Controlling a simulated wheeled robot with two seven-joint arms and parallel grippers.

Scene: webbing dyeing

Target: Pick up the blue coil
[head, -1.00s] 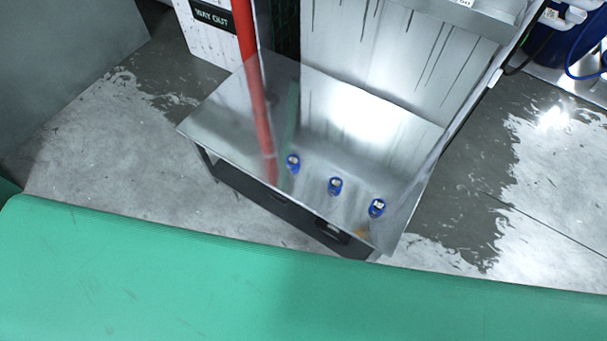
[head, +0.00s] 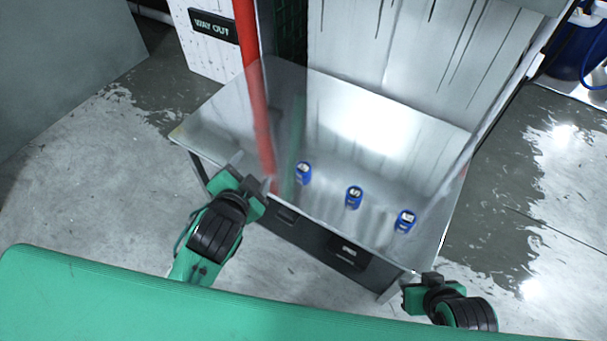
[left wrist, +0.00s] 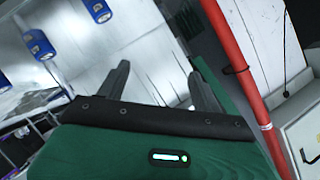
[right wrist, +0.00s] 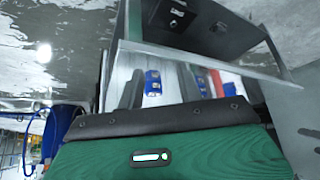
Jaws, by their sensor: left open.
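Three small blue coils with pale tops stand in a slanting row on the shiny metal table: a left one (head: 303,174), a middle one (head: 354,199) and a right one (head: 405,221). My left gripper (head: 255,180) is open and empty by the table's front edge, left of the left coil. In the left wrist view its fingers (left wrist: 162,88) are apart, with blue coils (left wrist: 40,45) off to the left. My right gripper (head: 412,292) is low by the table's front right corner. In the right wrist view its fingers (right wrist: 161,88) are apart, with a blue coil (right wrist: 152,84) beyond the gap.
The metal table (head: 215,125) has a clear left part. A red post (head: 250,85) rises near its left side, with its reflection in the tabletop. A tall pale panel (head: 385,60) backs the table. A "WAY OUT" sign (head: 213,25) is behind.

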